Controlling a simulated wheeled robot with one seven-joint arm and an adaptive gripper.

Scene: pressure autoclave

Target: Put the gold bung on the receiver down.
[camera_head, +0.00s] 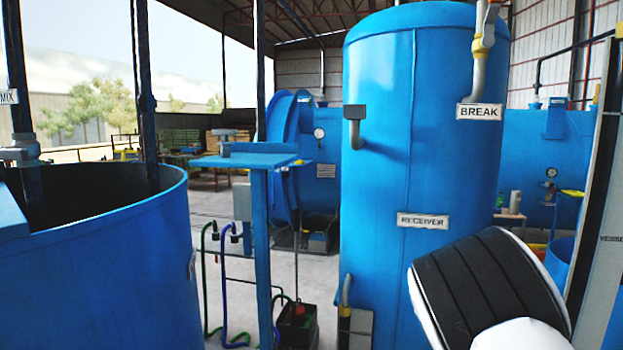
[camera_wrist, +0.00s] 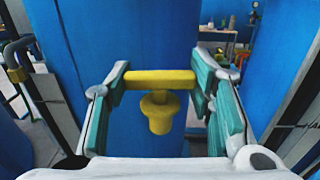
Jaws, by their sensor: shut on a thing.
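The gold bung (camera_wrist: 159,112) shows in the wrist view as a yellow piece with a cross-bar handle at the top and a rounded plug below. My gripper (camera_wrist: 160,80) is shut on the handle, with a teal pad at each end of the bar. The plug hangs below the bar. The receiver (camera_head: 410,150) is the tall blue tank with the RECEIVER label in the head view. A blue surface stands behind the bung in the wrist view; the gap between them is unclear. My gripper and the bung are not visible in the head view.
A blue open vat (camera_head: 100,270) stands at the left. A blue stand with a flat top (camera_head: 245,160) is left of the receiver. A grey pipe with a yellow fitting (camera_head: 345,300) is at the receiver's lower left. Grey floor (camera_head: 215,215) shows between the vat and the stand.

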